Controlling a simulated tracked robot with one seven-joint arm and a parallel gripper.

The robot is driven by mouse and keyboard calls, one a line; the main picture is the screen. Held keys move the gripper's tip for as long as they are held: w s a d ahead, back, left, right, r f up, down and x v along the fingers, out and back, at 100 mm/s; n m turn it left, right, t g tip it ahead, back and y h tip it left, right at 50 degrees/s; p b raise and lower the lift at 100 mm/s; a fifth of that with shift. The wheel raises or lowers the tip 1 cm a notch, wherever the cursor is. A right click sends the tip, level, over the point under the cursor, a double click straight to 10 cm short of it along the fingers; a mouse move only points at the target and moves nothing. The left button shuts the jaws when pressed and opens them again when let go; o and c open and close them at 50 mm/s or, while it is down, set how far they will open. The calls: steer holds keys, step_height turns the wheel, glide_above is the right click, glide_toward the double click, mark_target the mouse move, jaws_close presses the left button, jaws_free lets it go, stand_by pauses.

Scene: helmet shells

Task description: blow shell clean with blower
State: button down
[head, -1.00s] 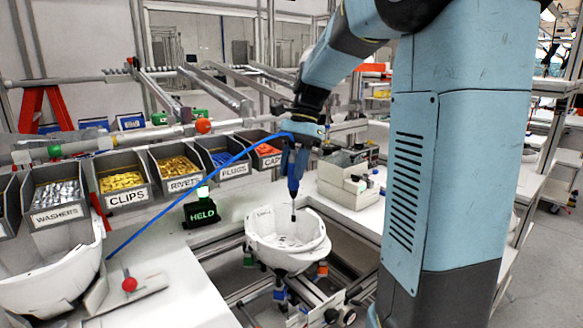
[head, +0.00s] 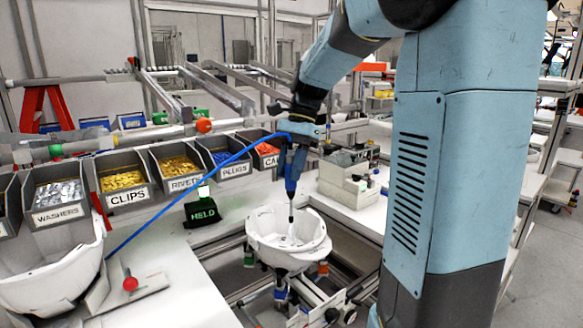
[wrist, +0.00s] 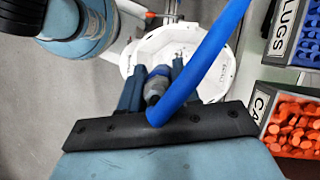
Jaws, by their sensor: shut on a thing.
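The white helmet shell (head: 262,238) sits open side up on a stand in the middle of the head view. It also shows in the wrist view (wrist: 222,82), partly hidden by my gripper and the hose. My gripper (head: 291,168) is shut on the blue blower (head: 291,186), which points down with its thin nozzle inside the shell's opening. A blue hose (head: 190,195) runs from the blower to the lower left. In the wrist view my gripper (wrist: 155,88) has a finger on each side of the blower's grey and blue body (wrist: 155,86). Small dark specks may lie inside the shell; too small to tell.
A second white shell (head: 50,280) lies at the left, by a red-knobbed fixture (head: 130,283). A row of labelled bins with parts, such as the clips bin (head: 124,183), stands behind. A beige device (head: 350,182) stands at right.

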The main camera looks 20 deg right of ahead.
steer(key=shift+s+a, duration=0.3)
steer(key=shift+a, duration=0.6)
steer(key=shift+w+a, duration=0.3)
steer(key=shift+w, duration=0.45)
steer(key=shift+w+a, duration=0.2)
steer(key=shift+w, duration=0.45)
steer(key=shift+w+a, duration=0.2)
steer(key=shift+w, duration=0.65)
stand_by(0.5)
